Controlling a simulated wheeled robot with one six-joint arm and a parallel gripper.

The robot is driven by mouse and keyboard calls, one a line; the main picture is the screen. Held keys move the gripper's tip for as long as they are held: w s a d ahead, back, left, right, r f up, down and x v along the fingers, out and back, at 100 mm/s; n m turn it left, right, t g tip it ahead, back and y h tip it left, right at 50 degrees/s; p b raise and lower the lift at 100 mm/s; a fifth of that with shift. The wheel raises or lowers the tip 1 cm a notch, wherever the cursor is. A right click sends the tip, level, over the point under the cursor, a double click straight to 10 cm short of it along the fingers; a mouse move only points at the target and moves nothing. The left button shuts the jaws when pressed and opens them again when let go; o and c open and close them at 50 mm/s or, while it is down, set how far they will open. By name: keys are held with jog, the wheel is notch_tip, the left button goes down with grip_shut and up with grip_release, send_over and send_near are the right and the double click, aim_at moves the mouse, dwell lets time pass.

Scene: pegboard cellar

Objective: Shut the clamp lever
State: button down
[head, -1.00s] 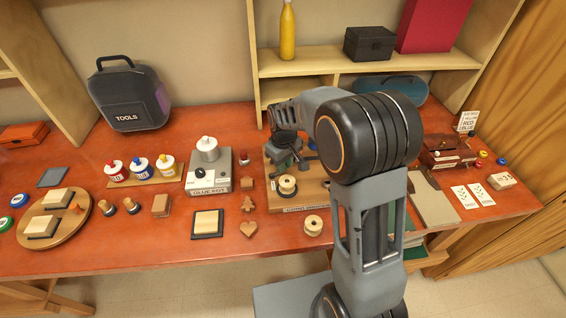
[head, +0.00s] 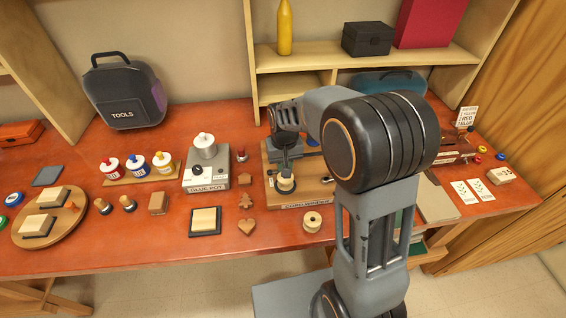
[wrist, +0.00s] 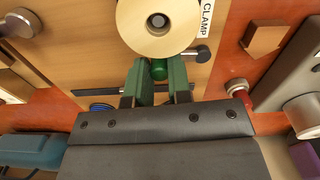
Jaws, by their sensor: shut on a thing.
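The wooden cord winder board (head: 312,187) stands on the bench, with a pale spool (head: 286,184) near its front. In the wrist view the spool (wrist: 182,38) is at the top, beside a CLAMP label (wrist: 207,16). In the head view my gripper (head: 285,162) is just behind the spool. A dark knob on a short metal rod (wrist: 202,54) sticks out beside the spool. The rest of the clamp is hidden by my fingers and wrist.
A glue pot (head: 206,180) stands left of the board. My arm hides part of the bench's right side. Shelves (head: 350,62) rise behind the board.

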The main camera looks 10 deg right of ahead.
jog(key=shift+s+m, duration=0.2)
jog(key=shift+m, duration=0.4)
jog(key=c, duration=1.1)
grip_release()
jog(key=shift+o, duration=0.2)
notch_tip(320, 180, up, 14)
jog(key=shift+f, duration=0.1)
jog(key=s+d+f+t, duration=0.2)
jog(key=s, duration=0.5)
jog(key=s+d+f+n+t, duration=0.1)
jog(key=s+d+f+t, duration=0.1)
jog(key=s, duration=0.6)
jog(key=shift+s+d+f, duration=0.15)
jog(key=shift+s+d, duration=0.1)
jog(key=shift+d, duration=0.1)
